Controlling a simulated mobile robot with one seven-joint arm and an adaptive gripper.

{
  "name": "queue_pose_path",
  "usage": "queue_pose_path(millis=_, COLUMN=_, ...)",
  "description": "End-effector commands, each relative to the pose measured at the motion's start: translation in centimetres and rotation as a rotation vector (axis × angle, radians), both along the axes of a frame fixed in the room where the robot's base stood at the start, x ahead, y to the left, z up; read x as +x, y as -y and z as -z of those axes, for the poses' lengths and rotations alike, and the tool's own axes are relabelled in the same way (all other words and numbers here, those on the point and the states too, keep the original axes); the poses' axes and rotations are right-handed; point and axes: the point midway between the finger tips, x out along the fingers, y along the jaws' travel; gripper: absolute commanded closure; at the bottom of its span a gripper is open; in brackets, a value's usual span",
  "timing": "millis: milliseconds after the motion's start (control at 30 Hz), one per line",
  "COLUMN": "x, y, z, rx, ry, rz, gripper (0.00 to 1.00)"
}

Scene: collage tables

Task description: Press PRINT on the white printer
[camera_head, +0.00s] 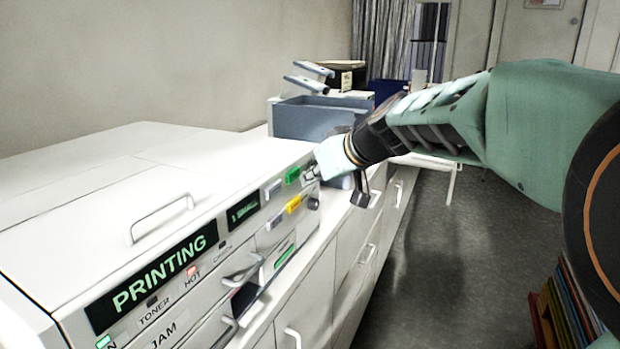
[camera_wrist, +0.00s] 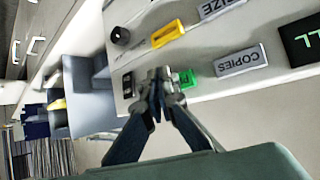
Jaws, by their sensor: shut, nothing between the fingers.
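The white printer (camera_head: 118,208) fills the left of the head view. Its large front display (camera_head: 150,284) reads PRINTING in green letters. A green button (camera_head: 292,176) sits near the right end of its panel; it also shows in the wrist view (camera_wrist: 188,79), where its label cannot be read. My gripper (camera_head: 311,173) is shut and empty at the panel, right beside the green button. In the wrist view its fingertips (camera_wrist: 158,82) are together and partly overlap the button's edge; I cannot tell whether they touch it.
A grey COPIES button (camera_wrist: 241,61), a yellow button (camera_wrist: 168,33) and a dark knob (camera_wrist: 121,36) are close by on the panel. A blue-grey bin (camera_head: 310,121) stands beyond the printer. The floor (camera_head: 440,250) to the right is open.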

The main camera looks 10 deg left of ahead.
Motion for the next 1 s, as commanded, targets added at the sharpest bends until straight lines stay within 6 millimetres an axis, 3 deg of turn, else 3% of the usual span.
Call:
queue_pose_path(millis=167, x=-0.1, y=0.4, z=0.1, rx=0.0, ry=0.001, rz=0.001, gripper=1.0)
queue_pose_path(millis=600, x=-1.5, y=4.3, z=0.3, rx=0.0, ry=0.001, rz=0.001, gripper=1.0)
queue_pose_path(millis=1000, x=-1.7, y=4.7, z=0.0, rx=0.0, ry=0.0, rz=0.0, gripper=1.0)
